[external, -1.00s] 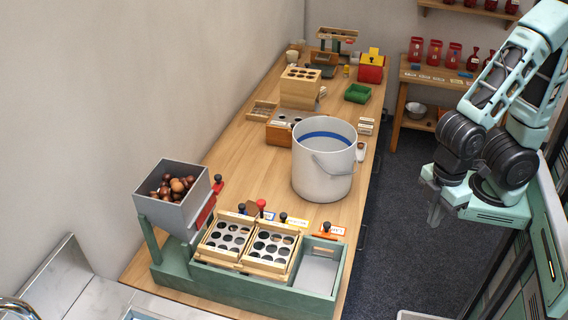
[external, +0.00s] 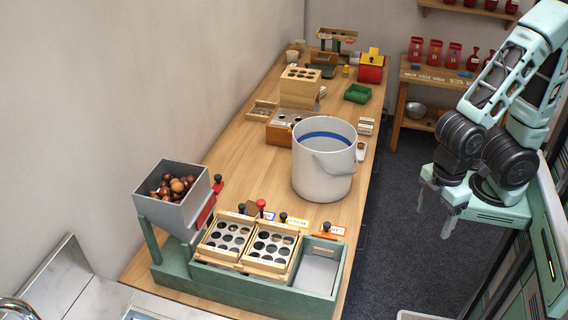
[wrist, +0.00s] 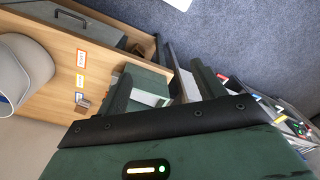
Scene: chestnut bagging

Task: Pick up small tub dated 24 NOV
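I cannot pick out a small tub dated 24 NOV in either view; no date is readable. A small white cup-like thing (external: 361,151) stands just right of the large bucket, and another small pale tub (external: 292,56) is at the far back left of the table. My gripper (external: 436,208) is off the table's right side, over the dark floor, pointing down. Its two fingers are apart, with nothing seen between them. In the wrist view, my gripper's dark body fills the bottom.
A large grey bucket (external: 322,175) stands mid-table; it also shows in the wrist view (wrist: 36,62). A hopper of chestnuts (external: 187,217) and a green stand (external: 245,283) with perforated trays are in front. Red containers (external: 434,52) stand on the far side table.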

